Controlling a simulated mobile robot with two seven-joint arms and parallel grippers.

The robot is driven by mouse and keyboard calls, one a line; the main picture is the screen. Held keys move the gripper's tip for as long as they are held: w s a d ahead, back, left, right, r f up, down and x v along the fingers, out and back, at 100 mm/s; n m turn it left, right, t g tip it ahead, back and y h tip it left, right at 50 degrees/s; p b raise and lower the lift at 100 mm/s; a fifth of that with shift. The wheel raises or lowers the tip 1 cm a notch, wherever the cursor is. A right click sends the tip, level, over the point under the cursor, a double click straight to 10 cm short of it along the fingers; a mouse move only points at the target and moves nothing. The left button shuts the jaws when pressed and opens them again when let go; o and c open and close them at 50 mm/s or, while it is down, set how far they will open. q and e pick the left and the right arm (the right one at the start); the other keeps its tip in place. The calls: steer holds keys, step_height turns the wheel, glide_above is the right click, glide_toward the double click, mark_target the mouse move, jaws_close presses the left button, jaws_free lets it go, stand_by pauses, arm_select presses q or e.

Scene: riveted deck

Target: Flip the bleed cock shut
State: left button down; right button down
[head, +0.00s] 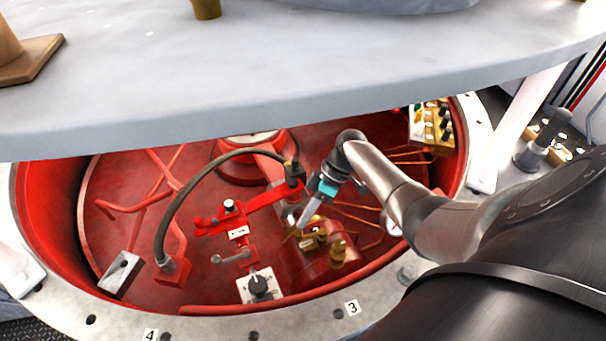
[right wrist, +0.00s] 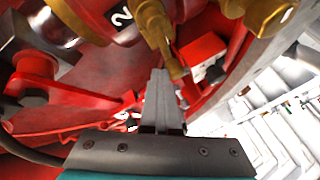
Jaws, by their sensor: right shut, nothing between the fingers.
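In the head view, brass fittings sit on a red block low in the round red well. The nearer brass fitting (head: 338,252) stands upright, and another brass piece (head: 311,240) lies just left of it. In the right wrist view, a brass cock (right wrist: 152,25) has a lever slanting down to the right, its tip close to my fingertips. I cannot tell from these frames whether it is open or shut. My right gripper (head: 304,222) reaches in from the right, shut and empty, just above the brass pieces; its fingers also show in the wrist view (right wrist: 161,82). My left gripper is out of view.
A grey tabletop (head: 300,80) overhangs the back of the well. A dark curved hose (head: 190,185), red pipework and a white-plated black knob (head: 259,287) lie left of my gripper. A second brass part (right wrist: 262,14) and a "2" label (right wrist: 121,18) are near in the wrist view.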

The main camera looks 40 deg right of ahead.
steer(key=shift+s+a, duration=0.15)
steer(key=shift+a, duration=0.1)
stand_by(0.5)
steer(key=p+v, duration=0.1)
steer(key=v, duration=1.4)
steer(key=shift+d, duration=0.2)
